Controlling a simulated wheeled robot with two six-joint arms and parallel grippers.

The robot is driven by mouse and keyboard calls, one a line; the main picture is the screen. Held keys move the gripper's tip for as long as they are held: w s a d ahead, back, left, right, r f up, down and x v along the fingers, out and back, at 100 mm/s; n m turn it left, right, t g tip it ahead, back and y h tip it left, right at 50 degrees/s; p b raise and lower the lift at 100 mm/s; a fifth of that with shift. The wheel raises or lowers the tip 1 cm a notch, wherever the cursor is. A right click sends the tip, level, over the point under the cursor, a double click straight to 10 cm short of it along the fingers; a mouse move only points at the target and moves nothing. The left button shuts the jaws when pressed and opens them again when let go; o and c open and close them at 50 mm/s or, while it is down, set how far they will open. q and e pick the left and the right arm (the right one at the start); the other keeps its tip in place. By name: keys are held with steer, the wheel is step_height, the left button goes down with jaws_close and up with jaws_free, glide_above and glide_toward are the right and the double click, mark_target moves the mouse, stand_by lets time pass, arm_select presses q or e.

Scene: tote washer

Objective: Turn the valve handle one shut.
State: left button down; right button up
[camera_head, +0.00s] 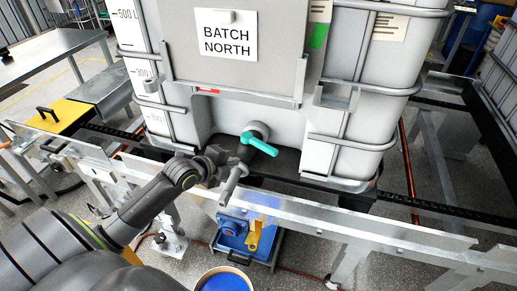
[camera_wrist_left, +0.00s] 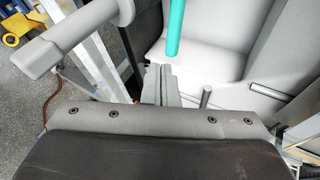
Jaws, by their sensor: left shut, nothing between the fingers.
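The teal valve handle (camera_head: 258,143) is on a round grey valve body (camera_head: 257,129) low on the front of the white tote (camera_head: 216,118). It slants down to the right in the head view. In the left wrist view the teal handle (camera_wrist_left: 174,25) stands upright at the top, beyond the fingertips. My left gripper (camera_head: 227,167) is shut and empty, just left of and below the handle, apart from it. In the left wrist view its fingers (camera_wrist_left: 160,84) are together. My right gripper is not in view.
A thick grey bar (camera_wrist_left: 75,35) lies close to the left gripper; its attachment is unclear. A metal rail (camera_head: 330,222) runs across the front. Below are a blue unit with a yellow lever (camera_head: 254,236) and a bucket of blue contents (camera_head: 225,283). A bench (camera_head: 45,55) stands at left.

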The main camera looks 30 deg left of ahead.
arm_select(q)
steer(key=p, duration=0.1)
glide_toward(270, 147)
step_height(270, 147, down, 4)
steer(key=a, duration=0.1)
steer(key=w+p, duration=0.1)
steer(key=w, duration=0.1)
steer(key=shift+w+d+f, duration=0.1)
steer(key=shift+w, duration=0.15)
steer(key=shift+w+f, duration=0.15)
steer(key=shift+w, duration=0.65)
steer(key=shift+d, duration=0.1)
steer(key=w+b, duration=0.1)
steer(key=w+d+b, duration=0.1)
steer(key=b, duration=0.1)
steer(key=shift+w+f, duration=0.1)
steer(key=shift+f, duration=0.1)
steer(key=shift+w+d+r+b, duration=0.15)
steer(key=shift+w+d+b, duration=0.1)
steer(key=shift+w+b, duration=0.55)
steer(key=shift+s+r, duration=0.1)
steer(key=shift+r, duration=0.05)
